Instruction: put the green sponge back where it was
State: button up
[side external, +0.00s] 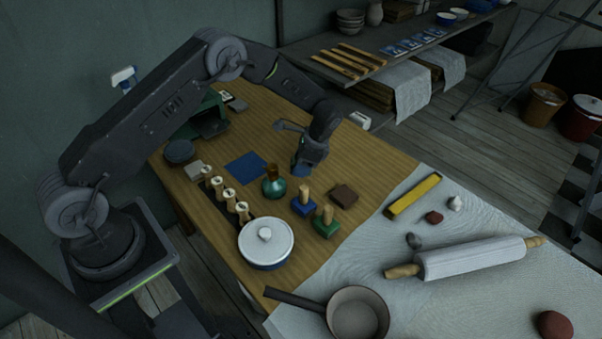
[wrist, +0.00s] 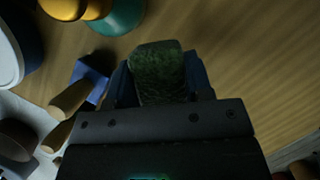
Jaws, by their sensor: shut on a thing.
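The green sponge (wrist: 157,72) is a dark, mottled green block in the wrist view. My gripper (wrist: 160,80) is shut on it, with a blue finger on each side. In the side external view my gripper (side external: 301,168) points down over the wooden table, beyond the teal bottle and the blue stamp. The sponge cannot be made out there. I cannot tell whether it touches the table. No mark shows where it was before.
A blue square (side external: 246,167) lies to the left. A white-lidded pot (side external: 266,246) stands in front. Bare wood lies behind my gripper.

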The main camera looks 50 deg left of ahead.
aim_at(301, 181)
jog(key=shift+f, duration=1.95)
jog(key=shift+f, duration=0.15)
jog(key=o, duration=0.9)
